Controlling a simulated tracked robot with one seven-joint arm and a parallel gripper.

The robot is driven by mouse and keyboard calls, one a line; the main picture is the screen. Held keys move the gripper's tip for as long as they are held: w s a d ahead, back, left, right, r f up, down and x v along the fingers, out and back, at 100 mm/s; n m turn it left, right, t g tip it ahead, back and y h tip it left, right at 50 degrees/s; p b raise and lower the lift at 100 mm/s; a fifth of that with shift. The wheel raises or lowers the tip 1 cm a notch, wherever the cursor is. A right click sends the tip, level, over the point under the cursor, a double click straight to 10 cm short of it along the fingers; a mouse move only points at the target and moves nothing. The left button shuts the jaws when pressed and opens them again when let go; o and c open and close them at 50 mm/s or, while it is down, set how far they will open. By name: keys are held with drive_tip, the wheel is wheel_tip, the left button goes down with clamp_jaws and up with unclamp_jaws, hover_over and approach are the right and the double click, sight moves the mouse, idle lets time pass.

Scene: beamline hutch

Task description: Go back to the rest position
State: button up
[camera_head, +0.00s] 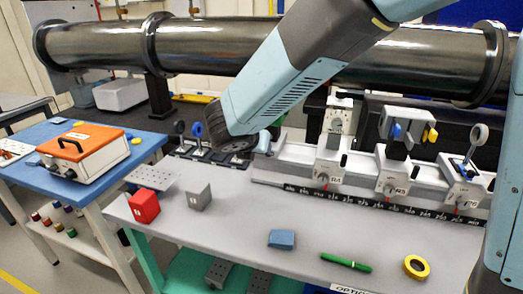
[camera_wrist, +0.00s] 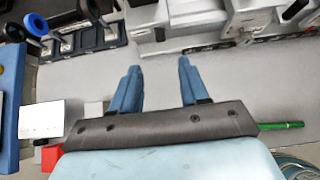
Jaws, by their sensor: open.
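My gripper (camera_wrist: 159,78) shows in the wrist view with its two blue fingers apart and nothing between them. It hangs over the grey table (camera_head: 225,245), in front of the white rail with its mounted holders. In the head view my arm comes down from the upper right, and its dark wrist end hides most of the gripper. A red block (camera_head: 144,207) and a grey block (camera_head: 198,196) stand on the table at left. A blue block (camera_head: 281,239), a green pen (camera_head: 346,262) and a yellow tape roll (camera_head: 416,267) lie near the front.
A long dark pipe (camera_head: 220,45) runs across the back. Holders R4 (camera_head: 330,160) and R5 (camera_head: 393,178) stand on the rail at right. Small posts with rings (camera_head: 197,132) stand behind the wrist. An orange case (camera_head: 82,152) sits on the blue table at left.

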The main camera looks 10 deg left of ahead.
drive_tip(key=shift+s+r, duration=0.45)
drive_tip(key=shift+s, duration=0.1)
drive_tip(key=d+r+m+g+h, duration=0.1)
drive_tip(key=d+r+m+g, duration=0.15)
drive_tip(key=d+m, duration=0.75)
drive_tip(key=d+r+m+g+h, duration=0.15)
drive_tip(key=d+r+m, duration=0.35)
drive_tip(key=d, duration=1)
drive_tip(key=s+d+r+m+y, duration=0.1)
drive_tip(key=s+d+m+y, duration=0.2)
drive_tip(key=s+d+m, duration=1)
drive_tip(key=s+m, duration=0.2)
drive_tip(key=m, duration=0.5)
drive_tip(key=shift+d+r, duration=0.35)
drive_tip(key=shift+d, duration=0.05)
